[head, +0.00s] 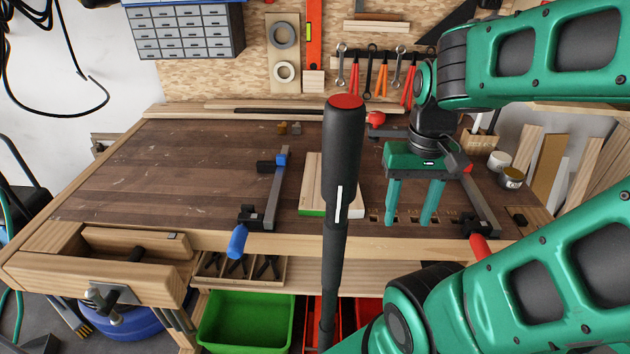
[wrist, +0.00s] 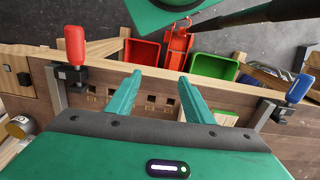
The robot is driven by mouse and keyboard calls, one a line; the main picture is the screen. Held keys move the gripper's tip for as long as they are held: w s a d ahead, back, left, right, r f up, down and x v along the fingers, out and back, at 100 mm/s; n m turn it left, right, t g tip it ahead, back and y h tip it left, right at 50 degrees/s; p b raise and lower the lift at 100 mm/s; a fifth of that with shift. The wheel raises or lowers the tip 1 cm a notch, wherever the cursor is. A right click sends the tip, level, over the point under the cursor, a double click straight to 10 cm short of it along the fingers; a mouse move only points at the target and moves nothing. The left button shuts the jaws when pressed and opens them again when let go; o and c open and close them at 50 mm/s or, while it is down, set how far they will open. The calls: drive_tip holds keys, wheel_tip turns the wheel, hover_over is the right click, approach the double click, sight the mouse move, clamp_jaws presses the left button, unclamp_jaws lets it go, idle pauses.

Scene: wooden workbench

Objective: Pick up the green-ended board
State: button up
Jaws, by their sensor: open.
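The green-ended board (head: 311,190) lies flat on the workbench, near the front edge, in the head view. Its near end shows green. My black column hides part of it and of what lies just to its right. My gripper (head: 410,222) is open and empty, to the right of the board, with its two green fingers pointing down near the bench's front edge. In the wrist view my gripper (wrist: 160,76) shows both fingers spread apart over the bench edge with nothing between them.
A blue-handled clamp (head: 275,190) stands left of the board. A red-handled clamp (head: 480,205) is right of my gripper. The workbench (head: 150,175) is clear on the left. A green bin (head: 245,322) sits below. Tools hang on the back panel.

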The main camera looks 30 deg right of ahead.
drive_tip(key=o, duration=0.5)
drive_tip(key=shift+s+r, duration=0.2)
drive_tip(key=shift+r, duration=0.25)
drive_tip(key=shift+o, duration=0.7)
drive_tip(key=w+r, duration=0.3)
drive_tip(key=w, duration=1.2)
drive_tip(key=shift+a, duration=0.35)
approach(316, 178)
drive_tip(key=shift+m, duration=0.3)
drive_tip(key=shift+s+f, duration=0.15)
drive_tip(key=shift+f, duration=4.05)
